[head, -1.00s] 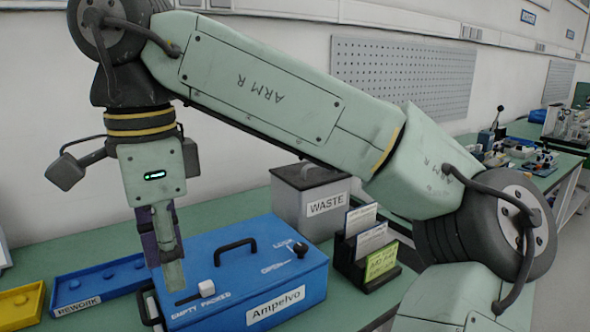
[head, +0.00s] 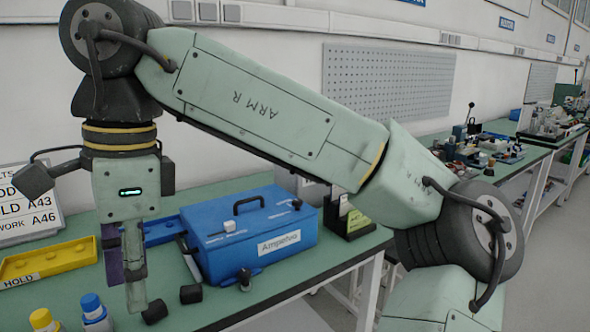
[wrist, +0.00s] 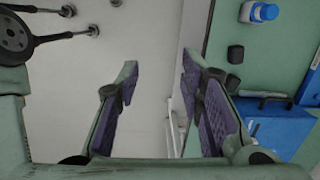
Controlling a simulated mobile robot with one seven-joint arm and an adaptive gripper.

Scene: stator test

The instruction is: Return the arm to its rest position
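My gripper (head: 134,300) hangs down at the left in the head view, in front of the green bench's edge. In the wrist view my gripper (wrist: 158,90) has its two purple-padded fingers wide apart. Nothing is between them, and pale floor shows through the gap. My arm (head: 270,105) stretches across the head view from the lower right to the upper left, bent down at the wrist.
A blue box (head: 255,238) labelled Ampelvo stands on the green bench (head: 318,265). A yellow HOLD tray (head: 50,262), a blue-capped bottle (head: 93,308), a yellow-capped bottle (head: 41,318) and small black pieces (head: 191,293) lie near my gripper. Floor is free at the right.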

